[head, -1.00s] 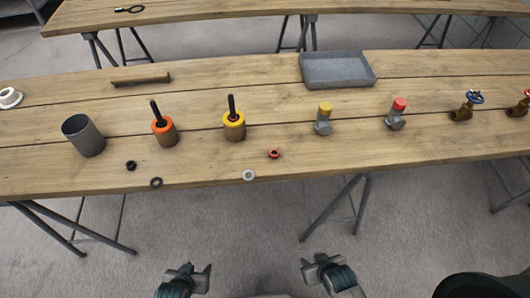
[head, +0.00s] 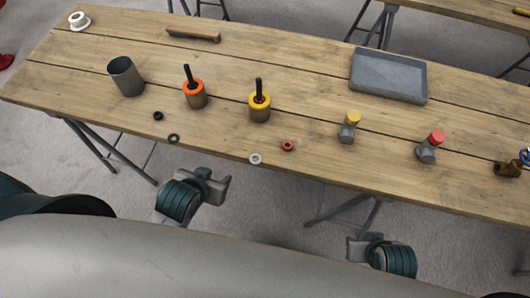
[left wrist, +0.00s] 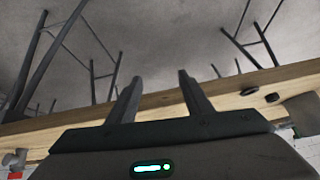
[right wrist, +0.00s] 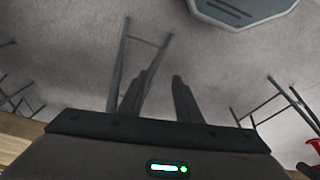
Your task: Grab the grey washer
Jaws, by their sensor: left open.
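The grey washer (head: 255,159) lies flat near the front edge of the wooden table in the head view, a light ring with a dark hole. A red ring-shaped part (head: 288,145) lies just right of it, and a dark washer (head: 174,138) lies to its left. My left gripper (head: 224,190) is open and empty, off the table's front edge and lower left of the grey washer. Its two fingers stand apart in the left wrist view (left wrist: 160,77). My right gripper (head: 352,250) is farther off the edge at lower right; its fingers look apart and empty in the right wrist view (right wrist: 159,75).
Behind the washers stand a grey cup (head: 125,77), an orange-topped part (head: 195,94), a yellow-topped part (head: 260,108) and capped fittings (head: 348,127). A grey tray (head: 389,76) sits farther back. The table's front edge (head: 210,162) lies between my left gripper and the washers.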

